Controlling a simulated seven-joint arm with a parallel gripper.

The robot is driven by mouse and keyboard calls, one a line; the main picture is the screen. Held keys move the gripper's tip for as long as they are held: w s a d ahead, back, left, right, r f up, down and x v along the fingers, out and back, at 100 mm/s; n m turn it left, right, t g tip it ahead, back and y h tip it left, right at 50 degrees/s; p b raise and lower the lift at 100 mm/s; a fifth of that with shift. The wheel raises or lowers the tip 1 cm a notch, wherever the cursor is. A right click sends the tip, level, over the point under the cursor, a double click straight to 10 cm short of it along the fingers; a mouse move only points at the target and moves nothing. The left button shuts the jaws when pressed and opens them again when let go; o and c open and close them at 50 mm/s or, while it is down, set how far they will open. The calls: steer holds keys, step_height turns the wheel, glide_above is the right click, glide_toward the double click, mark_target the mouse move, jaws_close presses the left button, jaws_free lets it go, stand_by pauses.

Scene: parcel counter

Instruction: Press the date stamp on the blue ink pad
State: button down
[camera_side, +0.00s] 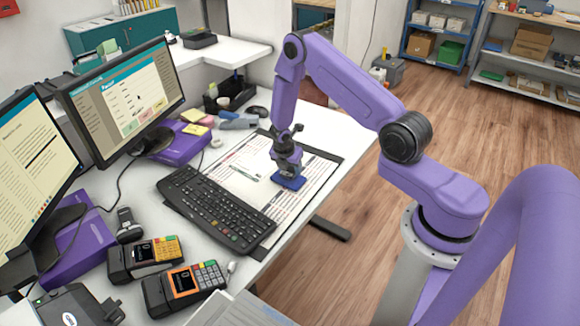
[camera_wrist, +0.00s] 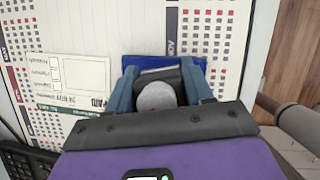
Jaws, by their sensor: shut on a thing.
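My gripper (camera_wrist: 163,90) is shut on the date stamp (camera_wrist: 158,97), a dark block with a rounded grey top, held between the two blue-grey fingers. The blue ink pad (camera_wrist: 190,62) lies on the desk mat directly under the stamp and shows around it. In the side view, my gripper (camera_side: 287,162) points down over the blue ink pad (camera_side: 288,182), near the right side of the mat. The stamp is mostly hidden by the fingers there. I cannot tell for sure whether its underside touches the pad.
A printed desk mat (camera_side: 316,168) holds a white form (camera_wrist: 80,80) left of the pad. A black keyboard (camera_side: 215,208) lies at the mat's near left. Two card terminals (camera_side: 185,288) and two monitors (camera_side: 125,98) stand further left. The counter edge is close on the right.

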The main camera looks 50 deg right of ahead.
steer(key=shift+r, duration=3)
